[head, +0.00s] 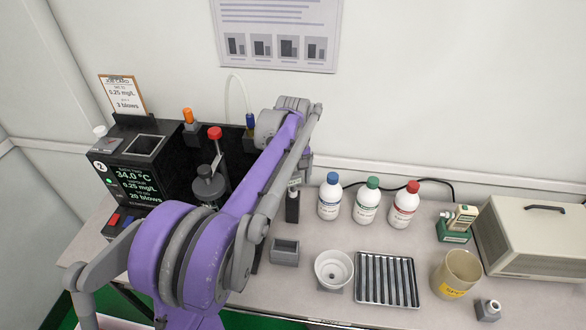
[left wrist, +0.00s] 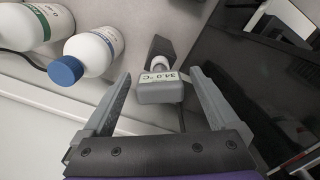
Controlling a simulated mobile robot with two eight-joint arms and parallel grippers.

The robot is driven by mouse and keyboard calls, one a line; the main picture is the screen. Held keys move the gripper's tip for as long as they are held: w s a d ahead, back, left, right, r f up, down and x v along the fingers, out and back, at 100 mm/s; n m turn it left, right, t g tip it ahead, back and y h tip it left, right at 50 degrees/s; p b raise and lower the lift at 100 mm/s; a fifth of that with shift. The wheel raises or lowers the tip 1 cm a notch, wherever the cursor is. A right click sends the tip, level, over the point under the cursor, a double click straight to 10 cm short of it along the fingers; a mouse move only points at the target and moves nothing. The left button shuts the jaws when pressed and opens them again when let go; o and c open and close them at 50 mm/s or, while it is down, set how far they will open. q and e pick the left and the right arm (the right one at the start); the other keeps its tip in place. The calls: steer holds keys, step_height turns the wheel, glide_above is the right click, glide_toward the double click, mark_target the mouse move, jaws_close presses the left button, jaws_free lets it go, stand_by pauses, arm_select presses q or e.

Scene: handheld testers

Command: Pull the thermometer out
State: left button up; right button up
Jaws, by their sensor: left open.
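In the head view the thermometer (head: 294,184) shows beside my left arm, above the black upright holder (head: 292,208). My arm hides part of the area around it. My right gripper is not in view.
A black machine (head: 138,182) with a lit display stands left. Bottles with blue (head: 329,197), green (head: 367,200) and red (head: 403,205) caps stand right of the holder. A grey block (head: 285,251), white cup (head: 334,269) and ribbed tray (head: 408,279) lie in front.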

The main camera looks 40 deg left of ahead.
arm_select(q)
steer(key=shift+f, duration=0.95)
jaws_close()
